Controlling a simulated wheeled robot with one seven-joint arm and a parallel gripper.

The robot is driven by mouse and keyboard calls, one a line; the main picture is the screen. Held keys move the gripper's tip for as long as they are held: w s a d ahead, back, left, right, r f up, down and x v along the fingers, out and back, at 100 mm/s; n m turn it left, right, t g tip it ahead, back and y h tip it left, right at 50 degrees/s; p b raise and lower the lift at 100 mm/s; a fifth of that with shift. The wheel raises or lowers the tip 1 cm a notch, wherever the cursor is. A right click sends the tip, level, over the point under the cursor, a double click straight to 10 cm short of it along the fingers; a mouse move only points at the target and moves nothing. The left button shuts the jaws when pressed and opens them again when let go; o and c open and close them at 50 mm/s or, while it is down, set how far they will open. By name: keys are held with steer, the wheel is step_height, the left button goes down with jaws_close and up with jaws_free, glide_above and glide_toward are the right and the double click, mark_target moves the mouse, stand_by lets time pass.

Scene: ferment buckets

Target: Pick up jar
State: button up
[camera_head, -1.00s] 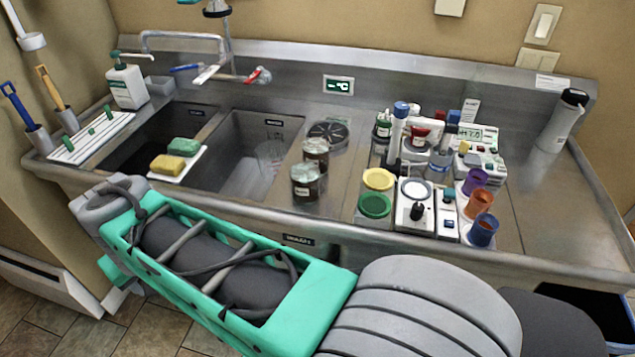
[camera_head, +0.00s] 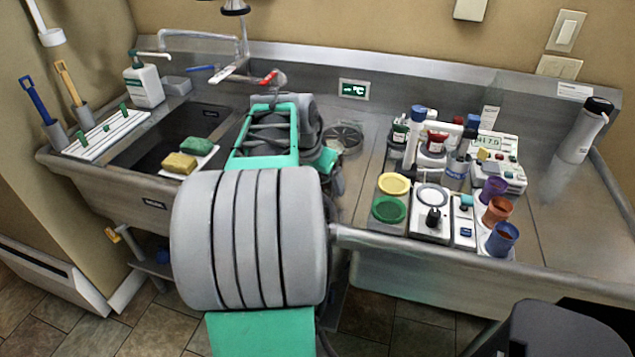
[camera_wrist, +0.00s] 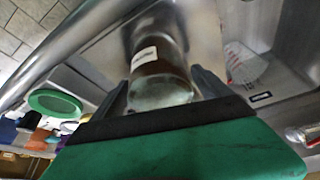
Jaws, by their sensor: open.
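A dark brown jar (camera_wrist: 160,66) with a white label and a pale top shows in the wrist view, on the steel counter. My gripper (camera_wrist: 162,86) is open, with one dark finger on each side of the jar. The jar is between the fingers; whether they touch it I cannot tell. In the head view my arm covers the spot by the sink where the jars stood, so no jar and no fingertips show clearly there. Only one jar can be made out in the wrist view.
Yellow (camera_head: 394,184) and green (camera_head: 390,209) round lids lie right of my arm, near instruments and coloured cups (camera_head: 502,239). The faucet (camera_head: 225,72) stands behind my arm. Sponges (camera_head: 180,163) sit at the left basin.

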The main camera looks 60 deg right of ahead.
steer(key=shift+d+f, duration=0.1)
steer(key=shift+f, duration=0.15)
steer(key=shift+r, duration=0.1)
steer(key=c, duration=1.6)
